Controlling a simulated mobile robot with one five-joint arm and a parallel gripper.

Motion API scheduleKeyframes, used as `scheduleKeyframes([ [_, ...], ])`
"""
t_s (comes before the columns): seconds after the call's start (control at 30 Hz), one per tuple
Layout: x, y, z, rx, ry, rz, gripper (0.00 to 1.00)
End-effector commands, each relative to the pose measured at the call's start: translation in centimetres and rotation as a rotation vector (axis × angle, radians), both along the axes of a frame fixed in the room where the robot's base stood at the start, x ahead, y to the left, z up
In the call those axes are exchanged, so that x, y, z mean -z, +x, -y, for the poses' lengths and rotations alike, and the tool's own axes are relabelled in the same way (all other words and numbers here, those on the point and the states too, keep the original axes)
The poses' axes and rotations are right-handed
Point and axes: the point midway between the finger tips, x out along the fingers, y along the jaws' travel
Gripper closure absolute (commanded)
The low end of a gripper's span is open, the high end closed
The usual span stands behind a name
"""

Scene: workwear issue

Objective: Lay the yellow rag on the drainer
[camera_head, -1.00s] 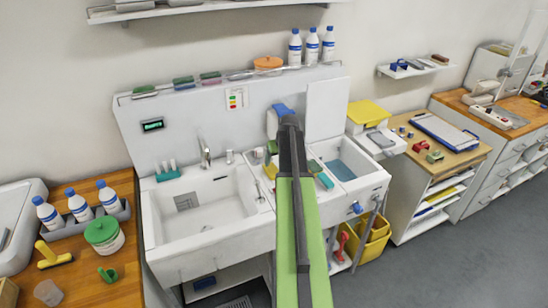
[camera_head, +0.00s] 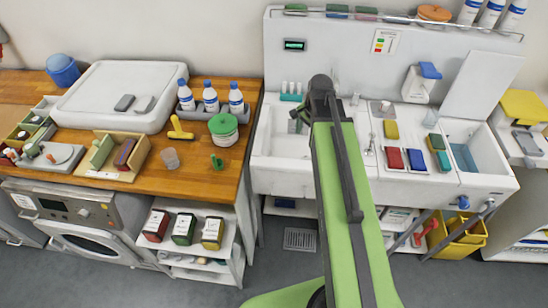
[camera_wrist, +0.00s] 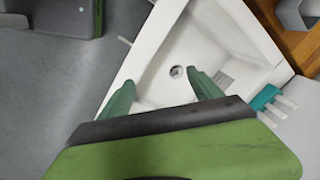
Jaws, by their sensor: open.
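A small yellow piece (camera_head: 391,129), which looks like the yellow rag, lies on the white ledge between the two basins. That ledge (camera_head: 408,128) seems to be the drainer, but I cannot be sure. Red, blue and green pieces lie on it too. My gripper (camera_wrist: 160,96) is open and empty in the wrist view, above the large left basin (camera_wrist: 170,48) with its round drain. In the head view my arm hides most of the gripper. The gripper is left of the yellow piece and apart from it.
A faucet (camera_head: 371,143) stands up between the large basin and the ledge. A small basin (camera_head: 463,156) is to the right. White bottles (camera_head: 210,97) and a green-lidded tub (camera_head: 223,129) crowd the wooden counter (camera_head: 205,180) at left.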

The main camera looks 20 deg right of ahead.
Motion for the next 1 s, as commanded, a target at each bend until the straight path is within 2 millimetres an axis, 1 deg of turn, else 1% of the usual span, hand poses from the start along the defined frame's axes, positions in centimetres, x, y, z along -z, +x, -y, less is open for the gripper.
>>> scheduleKeyframes([
  [0.03, 0.1, -1.7, -4.1, -0.242, -0.025, -0.022, 0.26],
  [0.1, 0.1, -3.4, -8.1, -0.558, -0.055, -0.05, 0.26],
  [0.2, 0.2, -5.3, -11.9, -0.894, -0.077, -0.079, 0.26],
  [0.3, 0.2, -6.4, -13.8, -1.082, -0.088, -0.095, 0.26],
  [0.33, 0.2, -6.6, -14.5, -1.112, -0.09, -0.097, 0.26],
  [0.4, 0.2, -6.7, -15.1, -1.146, -0.091, -0.1, 0.26],
  [0.6, 0.2, -6.6, -15.1, -1.147, -0.091, -0.099, 0.26],
  [0.67, 0.7, -6.6, -15.0, -1.146, -0.091, -0.098, 0.26],
  [0.77, 2.9, -6.5, -15.0, -1.145, -0.091, -0.098, 0.26],
  [0.8, 4.1, -6.6, -15.0, -1.144, -0.091, -0.098, 0.26],
  [0.9, 7.1, -6.5, -15.0, -1.143, -0.091, -0.098, 0.26],
  [0.97, 7.8, -6.5, -15.0, -1.143, -0.091, -0.098, 0.26],
  [1.0, 7.8, -6.5, -15.0, -1.143, -0.091, -0.098, 0.26],
])
